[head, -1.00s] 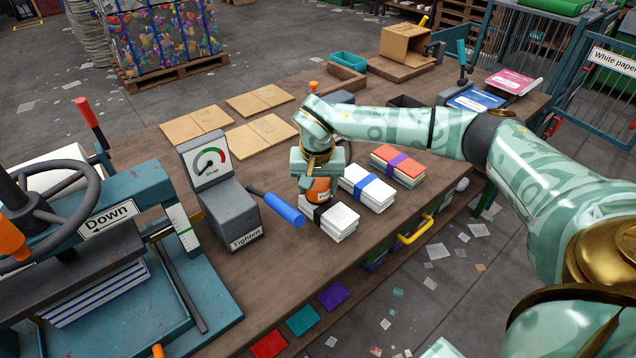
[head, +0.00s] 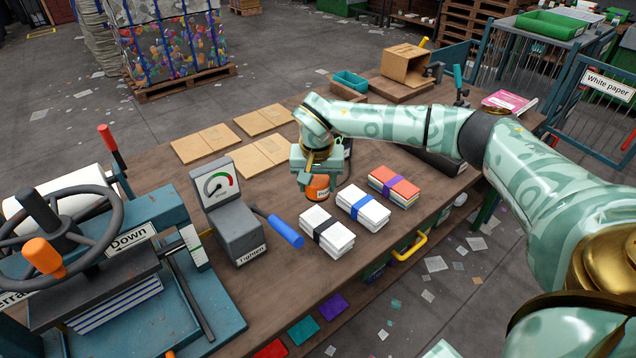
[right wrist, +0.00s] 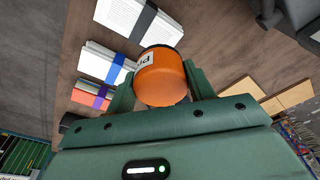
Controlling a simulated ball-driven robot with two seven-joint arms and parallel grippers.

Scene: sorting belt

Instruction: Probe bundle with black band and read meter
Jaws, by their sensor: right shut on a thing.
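The bundle with the black band (head: 326,232) is a white paper stack near the table's front edge; it also shows in the right wrist view (right wrist: 122,14). My right gripper (head: 316,174) is shut on an orange, dark-ended probe (head: 317,188) with a white label. In the right wrist view the probe (right wrist: 161,78) sits between the green fingers. The probe is behind the black-banded bundle, apart from it in the head view. A dark object (head: 347,149) shows partly behind my right wrist; I cannot tell whether it is the meter. My left gripper is not in view.
A blue-banded bundle (head: 363,207) and a purple-banded bundle (head: 395,187) lie to the right. A grey dial device (head: 235,225) with a blue-gripped lever (head: 285,231) stands left. The press (head: 150,262) is farther left. Flat cardboard sheets (head: 262,153) lie behind.

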